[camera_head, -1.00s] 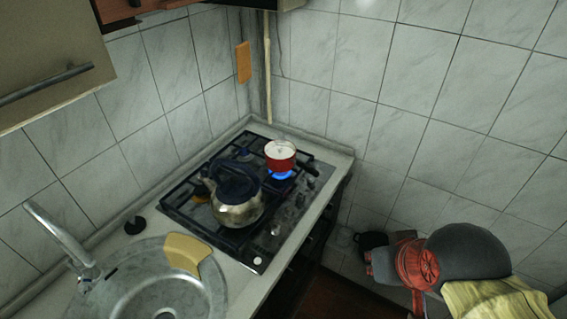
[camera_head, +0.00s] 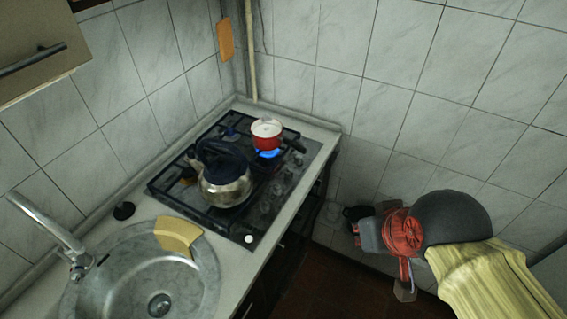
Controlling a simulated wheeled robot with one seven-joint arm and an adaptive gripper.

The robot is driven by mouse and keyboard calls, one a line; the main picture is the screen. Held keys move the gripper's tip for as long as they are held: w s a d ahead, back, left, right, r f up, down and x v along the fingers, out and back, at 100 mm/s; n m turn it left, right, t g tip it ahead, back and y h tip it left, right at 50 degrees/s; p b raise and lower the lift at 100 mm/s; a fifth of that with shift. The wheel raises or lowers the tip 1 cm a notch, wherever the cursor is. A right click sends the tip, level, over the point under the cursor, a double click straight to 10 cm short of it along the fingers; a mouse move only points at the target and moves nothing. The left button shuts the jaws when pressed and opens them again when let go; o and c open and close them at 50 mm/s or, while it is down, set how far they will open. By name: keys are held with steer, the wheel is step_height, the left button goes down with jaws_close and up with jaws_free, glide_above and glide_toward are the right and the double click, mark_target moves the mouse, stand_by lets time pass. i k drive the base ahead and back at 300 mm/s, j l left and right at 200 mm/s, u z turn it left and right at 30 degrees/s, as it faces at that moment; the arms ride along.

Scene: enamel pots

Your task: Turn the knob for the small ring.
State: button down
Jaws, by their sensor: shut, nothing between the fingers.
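The gas hob (camera_head: 160,189) is set in the counter, with a row of dark knobs (camera_head: 266,208) along its right side. The knobs are small and dim, and I cannot tell their markings or which one serves the small ring. A blue flame (camera_head: 268,153) burns under the red pot (camera_head: 267,141) at the far right burner. The pot holds something white. My gripper (camera_head: 357,213) is at the end of my arm, right of the hob and apart from it. It is shut and empty. My own arm hides part of it.
A steel kettle (camera_head: 226,193) with a dark top stands on the hob, left of the knobs. The sink (camera_head: 150,275), tap (camera_head: 45,225) and a yellow cloth or sponge (camera_head: 178,234) are at the near left. Tiled walls close in the back and right. The space right of the counter is open.

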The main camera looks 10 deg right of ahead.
mark_target(289, 175)
steer(key=i+l+u, duration=0.2)
steer(key=u, duration=0.2)
steer(key=i+l+u, duration=0.2)
steer(key=u, duration=0.2)
steer(key=i+l+u, duration=0.1)
steer(key=l+u, duration=0.3)
